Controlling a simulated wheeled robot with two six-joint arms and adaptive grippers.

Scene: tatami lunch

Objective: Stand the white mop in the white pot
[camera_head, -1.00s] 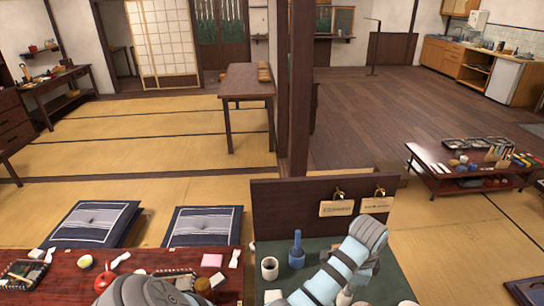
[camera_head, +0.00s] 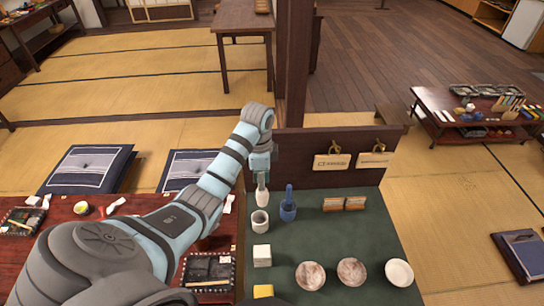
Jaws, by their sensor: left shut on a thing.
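My left gripper (camera_head: 261,174) is shut on the upper part of the white mop (camera_head: 262,197), at the back left of the green-topped table. The mop hangs upright, its pale head showing below the fingers. The white pot (camera_head: 260,224) stands just below it in the picture, its round opening visible. The mop's lower end shows at the pot's far rim; I cannot tell whether it is above or behind the pot. My right gripper is not in view.
A blue mop in a blue pot (camera_head: 288,211) stands close on the right. A wooden panel (camera_head: 300,145) with hanging tags rises behind. A white block (camera_head: 262,256), two marbled bowls (camera_head: 310,275) (camera_head: 352,271) and a white bowl (camera_head: 399,273) are nearer. The green top's middle is clear.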

